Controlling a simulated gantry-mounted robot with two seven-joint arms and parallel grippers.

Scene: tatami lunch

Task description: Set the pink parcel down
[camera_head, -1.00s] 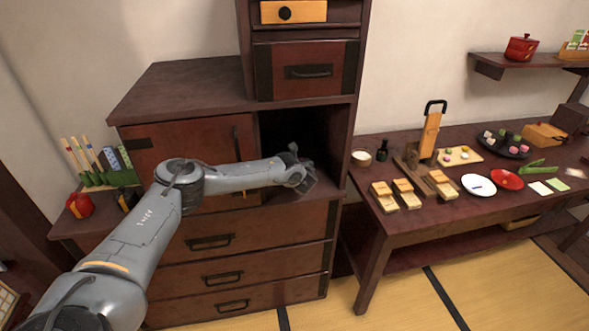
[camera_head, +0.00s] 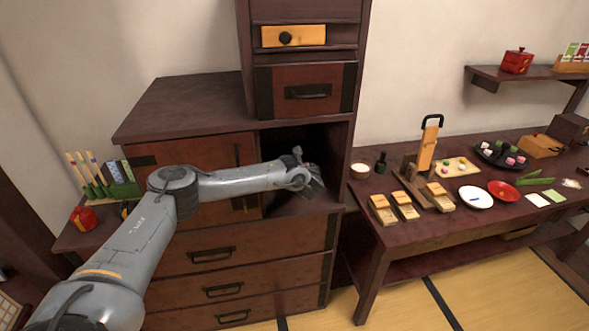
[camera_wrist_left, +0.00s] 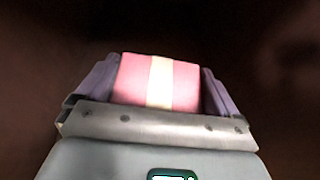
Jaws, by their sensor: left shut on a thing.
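The pink parcel (camera_wrist_left: 134,80) with a pale band down its middle shows in the left wrist view, between the two fingers of my left gripper (camera_wrist_left: 158,85). The gripper is shut on it. In the head view my left gripper (camera_head: 314,184) is at the open compartment (camera_head: 300,143) of the dark wooden cabinet, above the drawers. The parcel cannot be made out in the head view. The surroundings in the wrist view are dark and blurred, so I cannot tell whether the parcel touches the compartment floor. My right gripper is not in view.
Compartment walls and the cabinet's upper drawer (camera_head: 308,92) stand close around the gripper. A low table (camera_head: 392,228) at the right holds wooden blocks (camera_head: 405,205), a white plate (camera_head: 476,197) and a red plate (camera_head: 504,190). A red pot (camera_head: 517,61) stands on the wall shelf.

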